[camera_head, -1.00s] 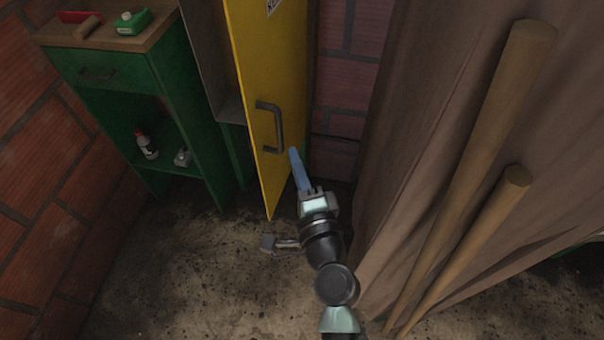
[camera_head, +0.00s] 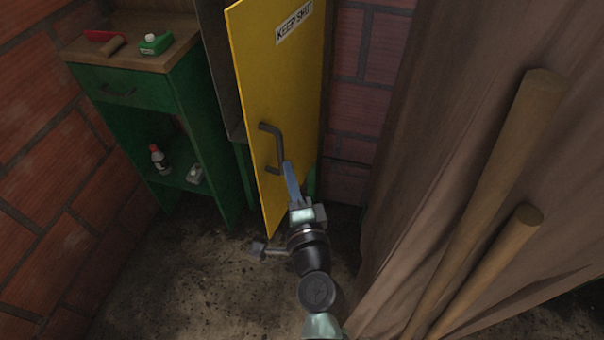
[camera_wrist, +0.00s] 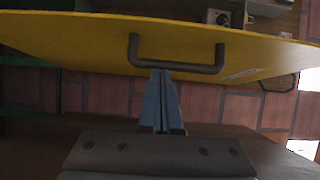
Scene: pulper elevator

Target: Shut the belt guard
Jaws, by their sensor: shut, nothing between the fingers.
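The belt guard (camera_head: 281,75) is a tall yellow door panel with a "KEEP SHUT" label. It stands swung open, at an angle to the grey housing (camera_head: 216,65) behind its left edge. A dark bar handle (camera_head: 277,146) is on its face. My gripper (camera_head: 288,166) is shut and empty, its blue fingertips at the lower end of the handle in the head view. In the wrist view the guard (camera_wrist: 90,38) spans the top, and the shut fingers (camera_wrist: 162,75) point at the handle bar (camera_wrist: 185,68); whether they touch it I cannot tell.
A green cabinet (camera_head: 125,87) with a bottle (camera_head: 159,158) on its shelf stands left of the guard. A brown curtain (camera_head: 445,110) and two wooden poles (camera_head: 500,190) are close on the right. A grey lever-like piece (camera_head: 259,248) is low near the guard's bottom. Floor is open at front left.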

